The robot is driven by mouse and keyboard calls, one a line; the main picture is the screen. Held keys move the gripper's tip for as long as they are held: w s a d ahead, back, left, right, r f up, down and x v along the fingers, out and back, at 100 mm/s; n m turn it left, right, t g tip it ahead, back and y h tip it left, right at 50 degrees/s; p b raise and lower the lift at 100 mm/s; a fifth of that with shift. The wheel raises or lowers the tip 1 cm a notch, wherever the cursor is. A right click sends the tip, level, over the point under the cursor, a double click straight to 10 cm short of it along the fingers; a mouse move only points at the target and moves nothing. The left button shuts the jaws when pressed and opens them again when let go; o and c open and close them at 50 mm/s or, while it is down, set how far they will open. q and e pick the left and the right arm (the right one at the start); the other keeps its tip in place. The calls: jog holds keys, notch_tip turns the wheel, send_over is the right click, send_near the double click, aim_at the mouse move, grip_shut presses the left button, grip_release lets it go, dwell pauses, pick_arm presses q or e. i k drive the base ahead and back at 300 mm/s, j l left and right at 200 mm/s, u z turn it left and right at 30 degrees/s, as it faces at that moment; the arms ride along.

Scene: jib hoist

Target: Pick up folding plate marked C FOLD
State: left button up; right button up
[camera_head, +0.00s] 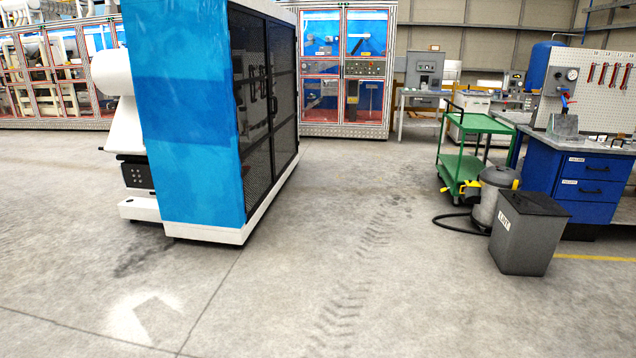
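No folding plate marked C FOLD can be made out in the head view. Neither of my grippers shows in it. The large blue and white machine cabinet (190,110) with dark mesh doors (268,110) stands at the left of centre and hides what is behind it. The blue workbench (575,185) at the right carries a vise (563,122) and a gauge block; no plate with that marking is readable on it.
A grey bin (530,232), a grey vacuum canister (492,200) with a black hose and a green cart (474,150) stand in front of the bench. Fenced machine cells (345,70) line the back. The concrete floor (350,250) in the middle is clear.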

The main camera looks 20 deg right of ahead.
aim_at(600, 137)
jog(key=i+l+z, duration=0.25)
jog(key=l, duration=0.15)
jog(key=l+z, duration=0.3)
jog(key=i+l+z, duration=0.25)
jog(key=l+z, duration=0.2)
jog(key=i+l+z, duration=0.3)
jog(key=z, duration=0.15)
jog(key=i+l+z, duration=0.25)
jog(key=i+z, duration=0.15)
jog(key=i+l+z, duration=0.1)
jog(key=i+z, duration=0.3)
jog(key=i, duration=0.2)
jog(key=i+l, duration=0.1)
jog(key=i, duration=2.6)
jog(key=i+l, duration=0.15)
jog(key=i, duration=1.2)
jog(key=i+l+u, duration=0.1)
jog(key=i+u, duration=0.2)
jog(key=i, duration=0.25)
jog(key=i+l+u, duration=0.25)
jog(key=i, duration=0.3)
jog(key=i+l+u, duration=0.3)
jog(key=i, duration=0.2)
